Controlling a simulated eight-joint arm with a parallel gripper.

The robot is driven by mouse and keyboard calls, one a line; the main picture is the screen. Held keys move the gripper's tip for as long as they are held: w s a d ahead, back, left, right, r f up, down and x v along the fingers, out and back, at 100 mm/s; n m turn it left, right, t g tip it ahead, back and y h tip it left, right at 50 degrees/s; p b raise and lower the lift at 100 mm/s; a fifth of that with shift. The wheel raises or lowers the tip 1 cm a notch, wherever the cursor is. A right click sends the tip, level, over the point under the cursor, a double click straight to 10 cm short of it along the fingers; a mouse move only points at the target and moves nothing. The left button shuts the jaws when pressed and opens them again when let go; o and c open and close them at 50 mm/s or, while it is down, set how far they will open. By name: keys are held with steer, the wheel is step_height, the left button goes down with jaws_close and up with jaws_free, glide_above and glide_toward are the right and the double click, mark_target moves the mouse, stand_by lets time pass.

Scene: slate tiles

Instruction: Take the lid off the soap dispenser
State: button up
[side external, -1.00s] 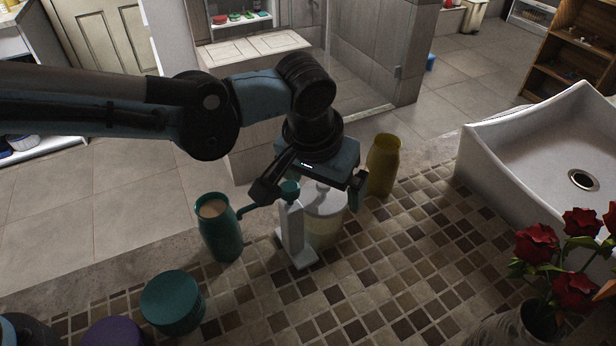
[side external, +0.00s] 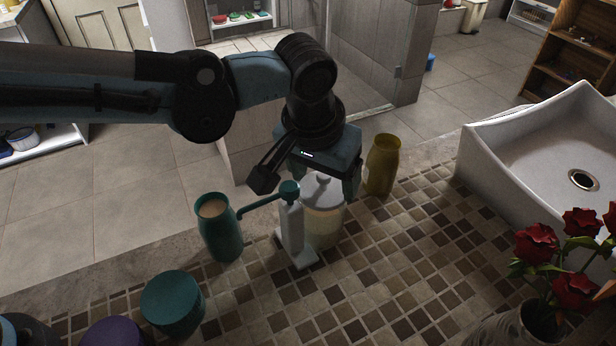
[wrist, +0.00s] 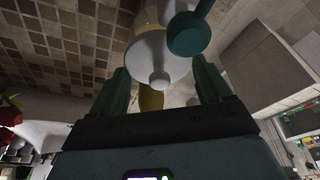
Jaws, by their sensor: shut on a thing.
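The soap dispenser (side external: 290,228) stands on the tiled counter: a white upright stand with a teal head (side external: 289,190) and spout, beside a pale cream container (side external: 325,230). A white domed lid (side external: 322,193) with a small knob is over the container. In the wrist view the lid (wrist: 155,52) lies between my fingers, with the teal head (wrist: 188,34) beside it. My gripper (side external: 308,184) is above the container, its fingers wide apart and shut on the lid's sides. The finger contact is partly hidden. I cannot tell whether a gap lies under the lid.
A yellow vessel (side external: 382,165) is close on the right. A round teal container (side external: 172,302) and a purple one (side external: 113,332) are at front left. A white sink (side external: 540,140) and red roses (side external: 575,255) are at right.

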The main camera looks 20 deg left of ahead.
mark_target(326, 177)
step_height(326, 177, up, 7)
steer(key=shift+r, duration=0.35)
steer(key=shift+s+d+m, duration=0.15)
steer(key=shift+d+m, duration=0.05)
steer(key=shift+m, duration=0.1)
steer(key=s+d+f+m+g+h, duration=0.1)
steer(key=s+d+f+m+g, duration=0.1)
steer(key=s+d+f+m, duration=0.5)
steer(key=s+d+f+m+g+h, duration=0.1)
steer(key=s+d+f+m+g, duration=0.2)
steer(key=m, duration=0.8)
steer(key=shift+t, duration=0.5)
steer(key=x, duration=0.8)
steer(key=shift+w+a+f, duration=0.2)
steer(key=shift+a+f, duration=0.1)
steer(key=shift+a, duration=0.05)
